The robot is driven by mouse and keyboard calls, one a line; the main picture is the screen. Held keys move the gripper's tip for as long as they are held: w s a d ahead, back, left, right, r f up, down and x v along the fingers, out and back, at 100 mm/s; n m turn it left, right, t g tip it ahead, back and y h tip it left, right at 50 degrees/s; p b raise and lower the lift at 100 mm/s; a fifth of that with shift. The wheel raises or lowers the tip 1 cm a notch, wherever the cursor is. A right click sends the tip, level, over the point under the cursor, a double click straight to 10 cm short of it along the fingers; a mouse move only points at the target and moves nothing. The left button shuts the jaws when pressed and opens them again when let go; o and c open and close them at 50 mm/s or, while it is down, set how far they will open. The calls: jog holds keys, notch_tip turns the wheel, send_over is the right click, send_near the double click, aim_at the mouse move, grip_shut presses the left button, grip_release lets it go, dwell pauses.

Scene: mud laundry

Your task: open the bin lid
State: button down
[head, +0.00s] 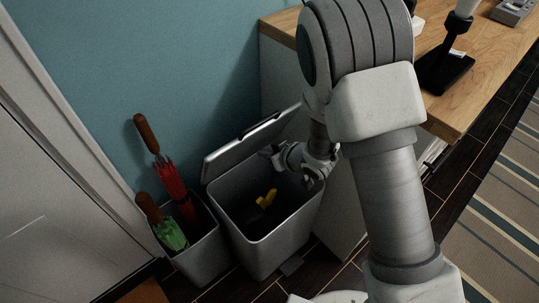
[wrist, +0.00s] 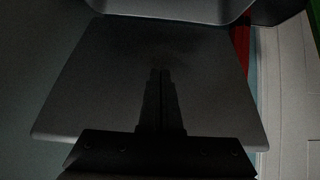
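The grey bin (head: 268,238) stands on the floor against the blue wall. Its lid (head: 245,146) is raised and tilted back toward the wall, and the bin's mouth is uncovered. A yellow object (head: 266,199) shows inside. My gripper (head: 268,153) is above the bin's opening, close to the inner face of the lid. In the wrist view the lid's dark flat face (wrist: 95,80) fills most of the picture, with my fingers (wrist: 158,75) in front of it. The fingers look together with nothing between them. Whether they touch the lid is hard to tell.
A smaller grey holder (head: 203,258) with a red umbrella (head: 178,190) and a green umbrella (head: 170,235) stands left of the bin. A white door (head: 50,200) is farther left. A wooden counter (head: 460,95) is at the right, with a striped rug (head: 495,215) beyond my arm.

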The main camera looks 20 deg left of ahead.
jog(key=shift+w+a, duration=0.1)
dwell(0.3)
jog(key=shift+w+a+r+p, duration=0.2)
jog(key=shift+w+a, duration=0.55)
jog(key=shift+a, duration=0.65)
jog(key=shift+w+a+r+p, duration=0.25)
jog(key=shift+w+a, duration=0.45)
jog(key=shift+a, duration=0.75)
jog(key=shift+w+a+r+p, duration=0.2)
jog(key=shift+w+a, duration=0.55)
jog(key=shift+a, duration=0.65)
jog(key=shift+f, duration=0.1)
jog(key=s+d+r+p, duration=0.2)
jog(key=s+d+r, duration=0.2)
jog(key=d, duration=0.5)
jog(key=shift+s, duration=0.35)
